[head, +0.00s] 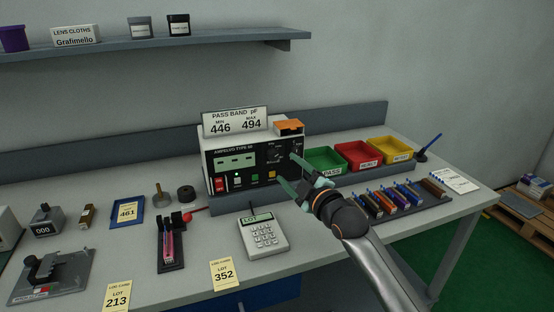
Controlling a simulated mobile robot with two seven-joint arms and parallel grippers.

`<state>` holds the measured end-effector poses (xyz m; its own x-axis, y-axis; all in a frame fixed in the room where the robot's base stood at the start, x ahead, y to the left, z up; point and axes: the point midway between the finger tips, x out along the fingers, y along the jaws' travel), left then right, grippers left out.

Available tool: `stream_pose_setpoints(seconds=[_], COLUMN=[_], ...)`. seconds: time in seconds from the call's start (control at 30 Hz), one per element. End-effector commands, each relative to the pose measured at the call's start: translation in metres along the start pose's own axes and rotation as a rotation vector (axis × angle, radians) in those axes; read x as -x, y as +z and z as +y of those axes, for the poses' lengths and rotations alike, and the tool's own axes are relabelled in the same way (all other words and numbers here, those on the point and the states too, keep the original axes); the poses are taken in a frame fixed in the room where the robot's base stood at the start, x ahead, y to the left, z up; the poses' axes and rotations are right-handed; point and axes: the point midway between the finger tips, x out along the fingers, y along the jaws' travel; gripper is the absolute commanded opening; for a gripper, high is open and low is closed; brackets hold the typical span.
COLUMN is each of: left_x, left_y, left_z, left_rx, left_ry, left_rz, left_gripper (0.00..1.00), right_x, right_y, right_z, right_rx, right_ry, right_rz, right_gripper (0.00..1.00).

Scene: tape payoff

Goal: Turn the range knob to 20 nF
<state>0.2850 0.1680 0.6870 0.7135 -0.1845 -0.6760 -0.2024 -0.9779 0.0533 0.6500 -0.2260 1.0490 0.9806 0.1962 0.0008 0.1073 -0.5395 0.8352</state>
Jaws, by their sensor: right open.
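The meter (251,152) is a black-fronted box with a pale case, standing on the bench. Its face has a green display (235,161) and several coloured buttons below. A dark dial area on the right of its face (274,157) seems to hold the range knob, but the knob's pointer and scale are too small to read. My right gripper (286,170) is open, with its green fingers pointing at the right part of the meter face. The fingers partly cover that area, and I cannot tell whether they touch the knob. My left gripper is out of view.
A pass band sign (235,121) and an orange piece (289,126) sit on the meter. Green (324,160), red (358,155) and yellow (391,149) bins stand to its right. A keypad device (263,236) and a rack of coloured strips (401,197) are in front.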

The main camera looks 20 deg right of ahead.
Motion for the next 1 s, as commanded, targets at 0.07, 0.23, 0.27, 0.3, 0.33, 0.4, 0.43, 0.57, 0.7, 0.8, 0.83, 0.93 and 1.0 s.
stream_pose_setpoints(seconds=[0.07,0.23,0.27,0.3,0.33,0.4,0.43,0.57,0.7,0.8,0.83,0.93,1.0], left_x=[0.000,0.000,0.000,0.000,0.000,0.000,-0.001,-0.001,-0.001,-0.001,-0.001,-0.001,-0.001], left_y=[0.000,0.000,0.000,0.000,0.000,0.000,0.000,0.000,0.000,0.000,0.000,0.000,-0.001], left_z=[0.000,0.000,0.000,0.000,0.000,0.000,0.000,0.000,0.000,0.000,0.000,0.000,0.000], left_rx=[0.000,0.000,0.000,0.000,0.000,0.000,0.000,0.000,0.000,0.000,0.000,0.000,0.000], left_ry=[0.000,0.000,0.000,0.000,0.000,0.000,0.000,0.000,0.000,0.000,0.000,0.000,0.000], left_rz=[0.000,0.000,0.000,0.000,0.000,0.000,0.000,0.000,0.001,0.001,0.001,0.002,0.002], left_gripper=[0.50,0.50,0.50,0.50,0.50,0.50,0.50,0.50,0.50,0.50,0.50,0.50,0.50], right_x=[-0.014,-0.038,-0.042,-0.047,-0.050,-0.056,-0.058,-0.064,-0.067,-0.067,-0.067,-0.067,-0.067], right_y=[-0.001,0.000,-0.001,-0.001,0.000,0.000,0.000,0.000,0.000,0.000,0.000,0.000,0.000], right_z=[0.000,0.000,0.000,0.000,-0.001,-0.001,-0.001,-0.001,-0.001,-0.001,-0.001,-0.001,-0.001], right_rx=[-0.002,-0.001,-0.001,-0.001,-0.002,-0.001,0.000,-0.001,-0.001,-0.001,-0.001,-0.001,-0.001], right_ry=[-0.001,-0.001,-0.001,0.000,-0.002,-0.002,-0.001,-0.001,-0.002,-0.002,-0.001,-0.001,-0.001], right_rz=[0.000,0.000,0.000,0.001,0.000,0.000,0.000,0.000,0.000,0.000,0.000,0.000,0.000], right_gripper=[0.68,0.68,0.68,0.68,0.68,0.68,0.68,0.68,0.68,0.68,0.68,0.65,0.57])
